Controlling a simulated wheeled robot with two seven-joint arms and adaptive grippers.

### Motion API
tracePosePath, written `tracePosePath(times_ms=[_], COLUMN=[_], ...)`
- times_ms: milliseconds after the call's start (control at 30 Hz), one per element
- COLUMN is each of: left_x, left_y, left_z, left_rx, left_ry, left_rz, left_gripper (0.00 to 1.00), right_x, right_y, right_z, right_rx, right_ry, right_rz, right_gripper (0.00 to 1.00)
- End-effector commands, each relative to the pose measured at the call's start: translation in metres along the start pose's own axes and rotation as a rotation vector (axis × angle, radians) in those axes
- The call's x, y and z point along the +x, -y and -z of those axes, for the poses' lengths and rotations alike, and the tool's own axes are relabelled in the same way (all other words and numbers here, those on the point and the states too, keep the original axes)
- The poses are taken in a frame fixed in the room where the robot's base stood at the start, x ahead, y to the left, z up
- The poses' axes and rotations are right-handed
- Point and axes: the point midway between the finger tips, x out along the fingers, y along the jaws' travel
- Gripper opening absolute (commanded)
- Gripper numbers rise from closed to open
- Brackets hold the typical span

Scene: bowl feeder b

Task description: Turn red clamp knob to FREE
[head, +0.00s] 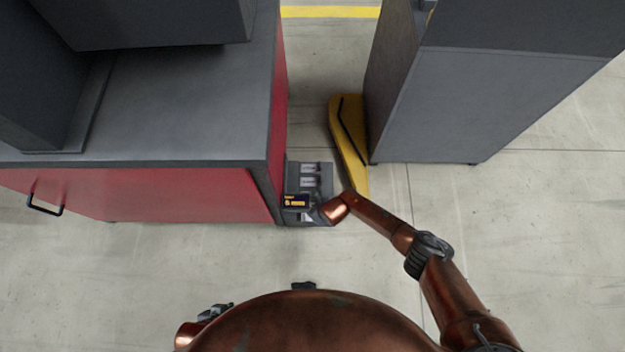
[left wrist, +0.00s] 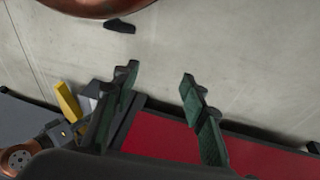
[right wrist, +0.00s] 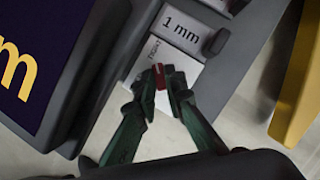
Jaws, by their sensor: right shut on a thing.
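The red clamp knob (right wrist: 159,77) shows as a small red piece over a white label plate in the right wrist view. My right gripper (right wrist: 165,80) has its fingertips closed together around it, hiding most of it. The knob's pointer and any FREE mark cannot be read. In the head view my right wrist reaches the dark bowl feeder panel (head: 310,178), and the wrist hides the knob. My left gripper (left wrist: 160,76) is open and empty in the left wrist view, with bare floor beyond its fingertips.
A red cabinet (head: 190,195) with a dark top stands left of the panel. A yellow part (head: 346,140) stands close behind my right wrist, beside a grey cabinet (head: 480,100). A "1 mm" label (right wrist: 181,29) lies just above the knob. The front floor is clear.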

Motion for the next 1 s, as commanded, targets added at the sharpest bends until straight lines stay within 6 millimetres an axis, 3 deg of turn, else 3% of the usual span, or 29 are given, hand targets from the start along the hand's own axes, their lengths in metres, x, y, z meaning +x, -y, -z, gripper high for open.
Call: tracePosePath(times_ms=[467, 933, 1000], left_x=[0.004, 0.071, 0.084], left_y=[0.000, -0.024, -0.019], left_z=[0.002, 0.031, 0.029], left_rx=[-0.001, -0.026, -0.018], left_ry=[-0.010, -0.241, -0.278], left_rz=[-0.004, -0.086, -0.076], left_gripper=[0.40, 0.40, 0.40], right_x=[0.001, 0.006, 0.007], right_y=[0.001, 0.004, 0.004], right_z=[0.001, 0.004, 0.004], right_rx=[-0.021, -0.311, -0.371], right_ry=[-0.001, -0.004, -0.003], right_rz=[-0.009, -0.132, -0.158], right_gripper=[0.00, 0.00, 0.00])
